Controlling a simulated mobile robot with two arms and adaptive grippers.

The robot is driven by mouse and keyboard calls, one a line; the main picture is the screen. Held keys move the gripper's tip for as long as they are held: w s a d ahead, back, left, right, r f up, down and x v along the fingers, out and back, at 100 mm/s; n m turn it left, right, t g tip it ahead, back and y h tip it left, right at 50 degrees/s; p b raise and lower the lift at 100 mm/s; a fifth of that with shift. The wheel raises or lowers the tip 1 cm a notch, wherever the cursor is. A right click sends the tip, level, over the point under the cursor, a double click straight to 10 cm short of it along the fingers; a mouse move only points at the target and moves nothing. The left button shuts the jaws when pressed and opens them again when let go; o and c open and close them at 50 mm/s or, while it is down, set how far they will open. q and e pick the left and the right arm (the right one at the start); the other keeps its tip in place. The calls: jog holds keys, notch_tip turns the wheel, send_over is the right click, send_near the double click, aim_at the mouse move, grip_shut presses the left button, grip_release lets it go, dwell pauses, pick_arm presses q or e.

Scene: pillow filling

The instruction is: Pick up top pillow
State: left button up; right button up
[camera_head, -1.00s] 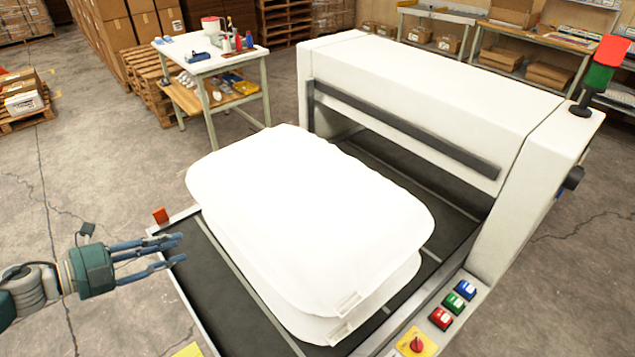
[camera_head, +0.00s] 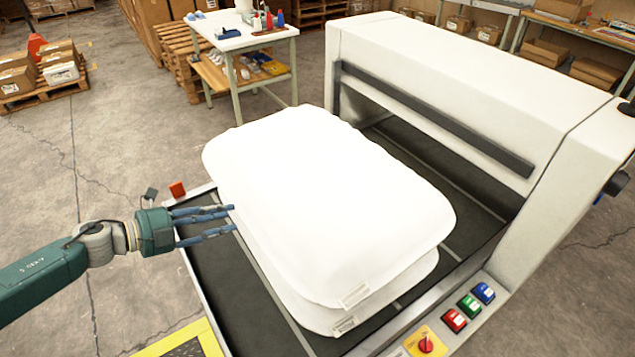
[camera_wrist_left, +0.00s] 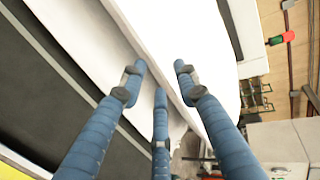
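Two white pillows lie stacked on the dark conveyor bed. The top pillow (camera_head: 325,195) covers most of the bottom pillow (camera_head: 335,322), which shows along the front and left edges. My left gripper (camera_head: 233,222) is at the left edge of the stack in the head view, with its fingers spread and pointing at the pillows. In the left wrist view, the open blue fingers (camera_wrist_left: 158,80) face the white edge of the top pillow (camera_wrist_left: 175,30). I cannot tell whether they touch it. My right gripper is not in view.
A white machine (camera_head: 470,75) with an opening stands behind the pillows. A control panel with colored buttons (camera_head: 468,307) is at the front right. A side table (camera_head: 245,40) stands at the back left. The floor at left is open.

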aim_at(239, 214)
pick_arm(q)
jog(key=shift+w+d+f, duration=0.15)
jog(key=shift+w+d, duration=0.2)
jog(key=shift+d, duration=0.1)
jog(key=shift+w+d+f, duration=0.2)
jog(key=shift+d, duration=0.1)
jog(key=shift+x, duration=1.45)
grip_shut()
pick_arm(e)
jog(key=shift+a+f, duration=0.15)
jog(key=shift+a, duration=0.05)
pick_arm(q)
jog(key=shift+f, duration=0.1)
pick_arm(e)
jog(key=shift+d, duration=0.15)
